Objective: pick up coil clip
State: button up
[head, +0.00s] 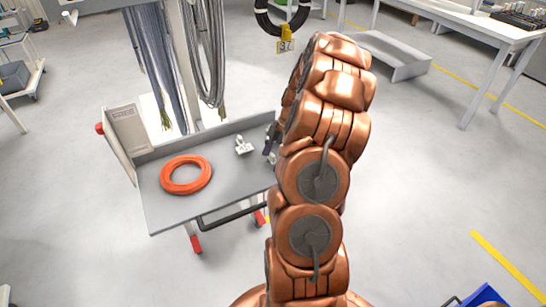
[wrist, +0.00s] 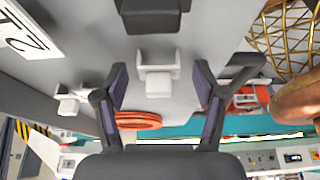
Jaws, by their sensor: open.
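A small white clip (wrist: 158,78) with two upright prongs shows in the wrist view, in the gap between my fingertips. I cannot tell how far beyond the tips it is. A second white clip-like piece (wrist: 70,98) is to the left, outside my left finger. In the head view a white clip (head: 243,146) stands on the grey cart top (head: 222,185), right of the orange coil (head: 186,174). My gripper (wrist: 161,76) is open and empty. In the head view it shows only as a dark part (head: 271,141) at the cart's right edge, mostly hidden by my arm.
The cart has a raised back wall and a left end panel (head: 128,130). Grey cables (head: 205,50) hang behind it. A dark block (wrist: 152,14) is at the top of the wrist view. A white table (head: 470,25) stands at the right, with open floor before it.

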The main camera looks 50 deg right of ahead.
aim_at(273, 155)
jog(key=shift+c, duration=0.2)
jog(key=c, duration=0.9)
jog(key=shift+r, duration=0.1)
notch_tip(273, 155, up, 10)
jog(key=b, duration=0.2)
jog(key=shift+b, duration=0.35)
